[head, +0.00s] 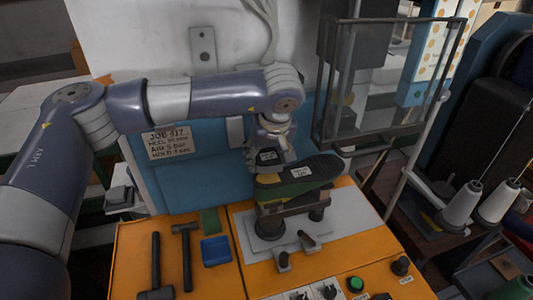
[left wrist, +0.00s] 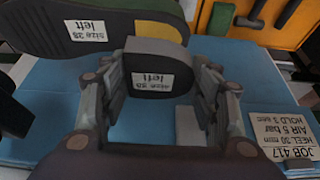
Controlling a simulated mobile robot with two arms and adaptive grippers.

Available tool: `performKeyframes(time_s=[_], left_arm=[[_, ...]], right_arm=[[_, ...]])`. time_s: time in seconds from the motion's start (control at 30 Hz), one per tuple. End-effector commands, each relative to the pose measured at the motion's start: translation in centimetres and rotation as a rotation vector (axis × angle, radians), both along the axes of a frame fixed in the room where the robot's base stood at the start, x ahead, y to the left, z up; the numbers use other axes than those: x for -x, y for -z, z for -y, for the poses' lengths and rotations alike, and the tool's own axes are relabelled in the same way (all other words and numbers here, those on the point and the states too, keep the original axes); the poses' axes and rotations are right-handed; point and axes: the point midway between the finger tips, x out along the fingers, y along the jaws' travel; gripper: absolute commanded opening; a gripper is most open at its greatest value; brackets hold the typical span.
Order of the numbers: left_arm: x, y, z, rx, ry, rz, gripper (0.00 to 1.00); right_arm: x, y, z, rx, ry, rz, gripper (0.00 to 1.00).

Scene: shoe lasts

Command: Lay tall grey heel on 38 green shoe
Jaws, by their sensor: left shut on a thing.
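The green shoe (head: 318,182) lies sole up on a metal stand, with a white size label on its dark sole. In the left wrist view its sole (left wrist: 40,30) fills the top left, and its label reads size 38 left. My left gripper (head: 270,150) is above the left end of the shoe, shut on a dark grey heel (left wrist: 152,52). The heel's label also reads size 38 left. The fingers grip the heel from both sides. The heel is at or just above the shoe's end; I cannot tell whether they touch. My right gripper is not in view.
The stand is on a grey plate (head: 352,226) on an orange bench (head: 130,240). Two hammers (head: 186,255) and a blue box (head: 215,250) lie at the left. A framed guard (head: 322,130) stands behind right. A job sign (head: 168,142) is on the blue panel behind.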

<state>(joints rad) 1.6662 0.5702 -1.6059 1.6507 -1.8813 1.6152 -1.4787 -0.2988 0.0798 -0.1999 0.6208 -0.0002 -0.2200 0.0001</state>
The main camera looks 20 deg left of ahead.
Motion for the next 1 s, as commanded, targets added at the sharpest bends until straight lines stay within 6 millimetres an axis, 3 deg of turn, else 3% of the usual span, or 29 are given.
performKeyframes(time_s=[0.5, 1.0], left_arm=[[0.0, 3.6, 0.0, 0.0, 0.0, 0.0, 0.31], [0.0, 3.9, 0.0, -0.001, 0.0, 0.001, 0.31]], right_arm=[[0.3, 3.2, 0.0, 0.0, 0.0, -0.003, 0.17], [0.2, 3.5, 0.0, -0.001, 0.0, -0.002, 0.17]])
